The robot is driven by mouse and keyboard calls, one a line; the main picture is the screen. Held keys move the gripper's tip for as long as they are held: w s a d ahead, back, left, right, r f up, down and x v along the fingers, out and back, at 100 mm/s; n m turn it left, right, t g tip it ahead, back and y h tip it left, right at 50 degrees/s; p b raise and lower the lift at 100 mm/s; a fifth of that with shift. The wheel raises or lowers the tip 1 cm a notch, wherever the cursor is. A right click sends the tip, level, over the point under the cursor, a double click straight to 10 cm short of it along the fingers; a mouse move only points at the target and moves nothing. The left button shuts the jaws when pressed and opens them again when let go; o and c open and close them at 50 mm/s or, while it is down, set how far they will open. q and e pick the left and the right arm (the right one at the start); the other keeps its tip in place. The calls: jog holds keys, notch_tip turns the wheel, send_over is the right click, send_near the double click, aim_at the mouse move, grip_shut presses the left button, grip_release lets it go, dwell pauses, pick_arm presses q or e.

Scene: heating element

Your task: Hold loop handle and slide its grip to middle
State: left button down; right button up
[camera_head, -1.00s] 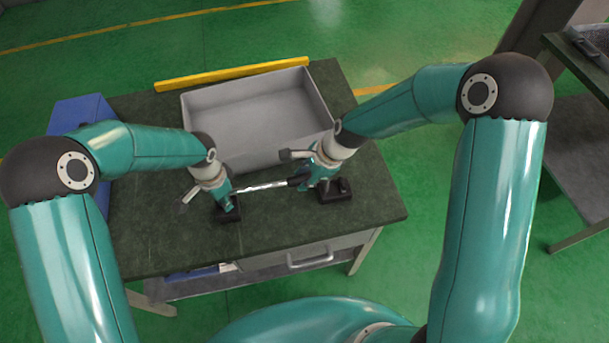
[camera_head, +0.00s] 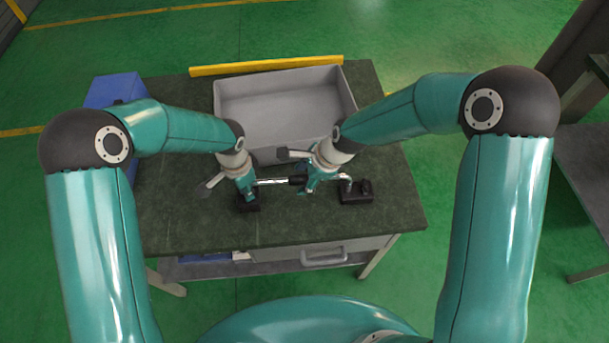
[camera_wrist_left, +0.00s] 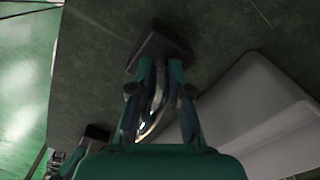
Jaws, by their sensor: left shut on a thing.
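The loop handle (camera_head: 270,182) is a chrome bar between two black end blocks on the dark green table. A black grip (camera_head: 298,180) sits around the bar near its middle. My left gripper (camera_head: 248,196) is shut on the handle's left end, just above the left block (camera_head: 247,206). In the left wrist view, the bent chrome bar (camera_wrist_left: 156,98) lies between my left fingers (camera_wrist_left: 160,70). My right gripper (camera_head: 309,189) is at the grip's right side; its fingers are partly hidden. Bare chrome and the right block (camera_head: 357,191) show to its right.
A grey open bin (camera_head: 285,100) stands behind the handle, close to both wrists. A yellow bar (camera_head: 265,66) lies along the table's back edge. A blue box (camera_head: 113,90) is at the left. The front of the tabletop (camera_head: 220,234) is clear.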

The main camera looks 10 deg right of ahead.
pick_arm(q)
jog(key=shift+a, duration=0.1)
pick_arm(e)
jog(key=v, duration=1.2)
pick_arm(q)
jog(key=c, duration=1)
grip_release()
jog(key=shift+c, duration=0.2)
